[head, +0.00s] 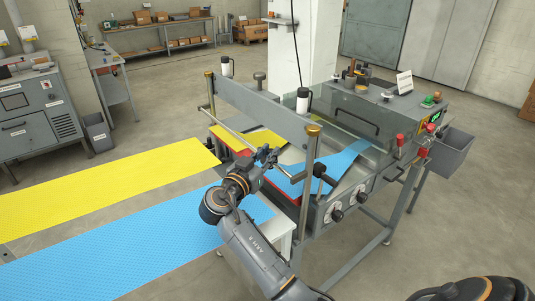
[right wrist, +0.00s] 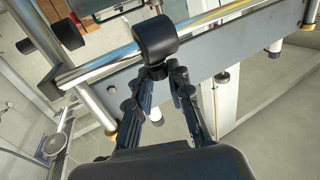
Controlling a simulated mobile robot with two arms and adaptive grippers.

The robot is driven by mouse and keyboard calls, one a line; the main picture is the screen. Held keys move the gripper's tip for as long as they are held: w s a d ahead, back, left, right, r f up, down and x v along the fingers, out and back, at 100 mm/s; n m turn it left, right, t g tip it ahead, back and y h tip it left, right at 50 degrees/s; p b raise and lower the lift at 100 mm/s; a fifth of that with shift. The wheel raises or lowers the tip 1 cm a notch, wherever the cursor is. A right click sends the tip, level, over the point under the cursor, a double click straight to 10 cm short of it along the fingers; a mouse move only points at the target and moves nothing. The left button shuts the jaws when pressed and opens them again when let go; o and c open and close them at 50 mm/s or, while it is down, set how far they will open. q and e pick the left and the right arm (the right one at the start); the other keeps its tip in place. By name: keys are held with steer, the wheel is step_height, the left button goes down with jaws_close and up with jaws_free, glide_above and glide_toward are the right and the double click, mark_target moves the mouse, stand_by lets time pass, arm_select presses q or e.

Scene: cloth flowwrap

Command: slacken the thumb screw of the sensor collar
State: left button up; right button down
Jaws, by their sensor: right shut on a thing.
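A dark sensor collar (head: 264,152) sits on the chrome cross rod (head: 232,130) of the machine. In the right wrist view it appears to be the black rounded body (right wrist: 155,38) on the rod. My right gripper (head: 257,164) reaches up to it from below and in front. In the right wrist view its fingertips (right wrist: 165,73) come together just under the black body, shut on a small part that I take to be the thumb screw. The fingertips mostly hide that part. My left gripper is not in view.
Posts with brass tops (head: 313,130) stand at the rod's ends. A black crank handle (head: 325,176) is close to the right of my gripper. Yellow cloth (head: 110,190) and blue cloth (head: 150,245) run into the machine. A grey beam (head: 265,107) lies behind the rod.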

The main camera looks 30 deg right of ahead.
steer(key=shift+t, duration=0.3)
steer(key=n+t+y, duration=0.2)
steer(key=n+y, duration=0.1)
steer(key=n+t+y+p, duration=0.1)
steer(key=n+t+y, duration=0.2)
steer(key=s+d+n+t+y, duration=0.1)
steer(key=n+t+y, duration=0.2)
steer(key=y, duration=0.1)
steer(key=shift+d+r+p, duration=0.1)
steer(key=shift+r+p, duration=0.25)
steer(key=shift+p, duration=0.05)
steer(key=shift+d+f+n+t+y+p, duration=0.1)
steer(key=shift+n+t+y+p, duration=0.2)
steer(key=shift+n+y+p, duration=0.65)
steer(key=shift+d+f+n+t+y+p, duration=0.1)
steer(key=shift+n+t+y, duration=0.35)
steer(key=shift+y, duration=1.1)
steer(key=shift+n+y, duration=0.3)
steer(key=c, duration=1.5)
jaws_free()
steer(key=o, duration=0.3)
steer(key=shift+w+f, duration=0.15)
